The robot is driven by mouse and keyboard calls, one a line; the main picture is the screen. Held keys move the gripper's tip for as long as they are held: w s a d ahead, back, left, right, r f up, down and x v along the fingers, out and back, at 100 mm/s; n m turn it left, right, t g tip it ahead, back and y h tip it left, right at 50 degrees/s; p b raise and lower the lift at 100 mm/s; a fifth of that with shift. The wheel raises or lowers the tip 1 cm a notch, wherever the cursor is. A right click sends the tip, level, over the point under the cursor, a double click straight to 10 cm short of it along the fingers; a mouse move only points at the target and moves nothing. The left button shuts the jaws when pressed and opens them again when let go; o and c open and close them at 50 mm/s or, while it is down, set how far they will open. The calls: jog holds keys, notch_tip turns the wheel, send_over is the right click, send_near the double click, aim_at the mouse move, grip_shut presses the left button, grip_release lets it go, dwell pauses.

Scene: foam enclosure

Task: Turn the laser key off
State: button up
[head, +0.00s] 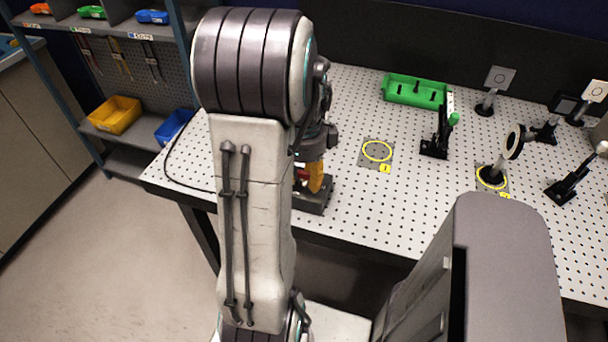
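A dark low box (316,203), which looks like the laser's key unit, sits on the left front part of the perforated table. Red and orange-yellow parts (315,178) show just above it, below my gripper. I cannot tell whether they belong to the box or to something at my gripper. My gripper (312,158) points down over the box, largely hidden behind my own arm. Its fingertips are not clear, and neither is whether they touch anything. The key itself cannot be made out.
The perforated table (350,215) also holds a green tray (413,91), yellow-ringed spots (377,151), and several optic mounts (437,140) on the right. A black cable (170,165) runs along its left edge. Shelving with a yellow bin (114,114) and blue bin (173,126) stands left.

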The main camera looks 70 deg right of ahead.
grip_shut()
jog(key=shift+n, duration=0.3)
jog(key=n, duration=0.3)
jog(key=shift+n+b, duration=0.3)
jog(key=shift+n, duration=0.1)
jog(key=n, duration=0.4)
jog(key=shift+s+n, duration=0.15)
jog(key=shift+n, duration=0.15)
jog(key=n, duration=0.4)
jog(key=shift+d+b, duration=0.1)
jog(key=shift+b, duration=0.3)
jog(key=shift+d+n, duration=0.1)
jog(key=shift+n, duration=2.3)
